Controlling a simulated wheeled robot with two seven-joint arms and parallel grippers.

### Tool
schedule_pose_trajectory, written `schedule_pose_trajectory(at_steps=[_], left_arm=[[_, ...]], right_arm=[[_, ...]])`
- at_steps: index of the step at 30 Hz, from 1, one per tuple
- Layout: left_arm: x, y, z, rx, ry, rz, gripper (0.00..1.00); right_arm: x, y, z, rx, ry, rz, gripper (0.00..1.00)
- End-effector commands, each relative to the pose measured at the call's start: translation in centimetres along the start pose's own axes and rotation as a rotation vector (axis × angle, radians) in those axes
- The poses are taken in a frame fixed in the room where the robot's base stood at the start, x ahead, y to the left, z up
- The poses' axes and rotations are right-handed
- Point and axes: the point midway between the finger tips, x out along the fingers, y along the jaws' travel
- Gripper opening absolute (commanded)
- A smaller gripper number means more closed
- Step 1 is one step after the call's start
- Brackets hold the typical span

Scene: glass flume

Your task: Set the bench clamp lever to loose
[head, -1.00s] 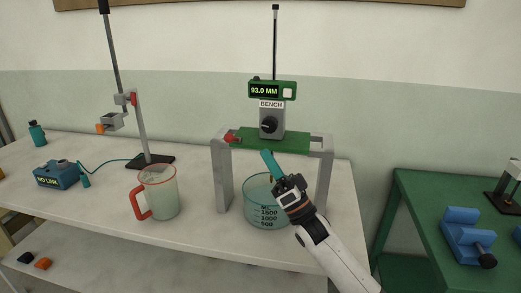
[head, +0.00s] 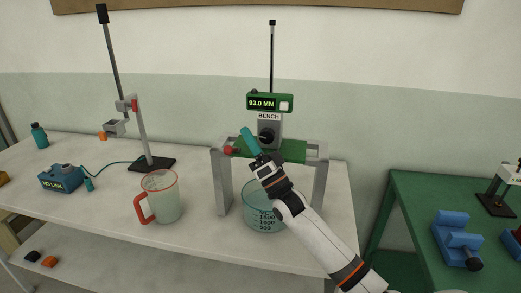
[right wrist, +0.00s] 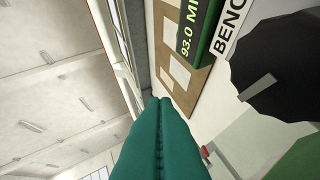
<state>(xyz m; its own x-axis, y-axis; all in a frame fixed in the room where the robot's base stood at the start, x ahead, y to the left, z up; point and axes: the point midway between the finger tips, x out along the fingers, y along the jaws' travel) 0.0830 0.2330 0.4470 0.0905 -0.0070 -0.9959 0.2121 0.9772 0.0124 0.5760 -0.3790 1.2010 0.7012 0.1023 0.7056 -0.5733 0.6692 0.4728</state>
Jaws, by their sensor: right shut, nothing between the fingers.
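A grey block labelled BENCH (head: 269,117) stands on the green crossbar of a grey frame and has a round black knob (head: 267,135) with a pale pointer bar on its front. This knob is large at the right of the right wrist view (right wrist: 285,65). A small red lever or clamp (head: 231,150) sits at the crossbar's left end. I cannot tell for sure which is the clamp lever. My right gripper (head: 247,132) has teal fingers, shut and empty, just left of the knob and apart from it in the picture. My left gripper is out of view.
A green display (head: 270,102) reads 93.0 MM above the block. A glass vessel (head: 262,217) stands under the frame, below my right arm. A red-handled jug (head: 160,195) and a rod stand (head: 152,163) are at left. A green table (head: 410,190) is at right.

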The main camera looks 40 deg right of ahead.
Motion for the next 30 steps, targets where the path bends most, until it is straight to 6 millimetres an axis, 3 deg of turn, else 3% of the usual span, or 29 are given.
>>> schedule_pose_trajectory(at_steps=[3,9,21,30], left_arm=[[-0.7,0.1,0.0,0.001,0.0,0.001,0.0],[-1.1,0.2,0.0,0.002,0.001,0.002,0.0],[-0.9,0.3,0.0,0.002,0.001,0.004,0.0],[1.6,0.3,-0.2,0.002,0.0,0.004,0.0]], right_arm=[[-1.0,-0.1,-2.1,0.005,0.004,-0.007,0.0],[-1.6,-0.1,-3.6,0.003,0.004,-0.004,0.0],[-1.8,-0.1,-3.9,0.001,0.003,-0.002,0.0],[-2.5,-0.3,-4.9,-0.032,0.003,0.045,0.0]])
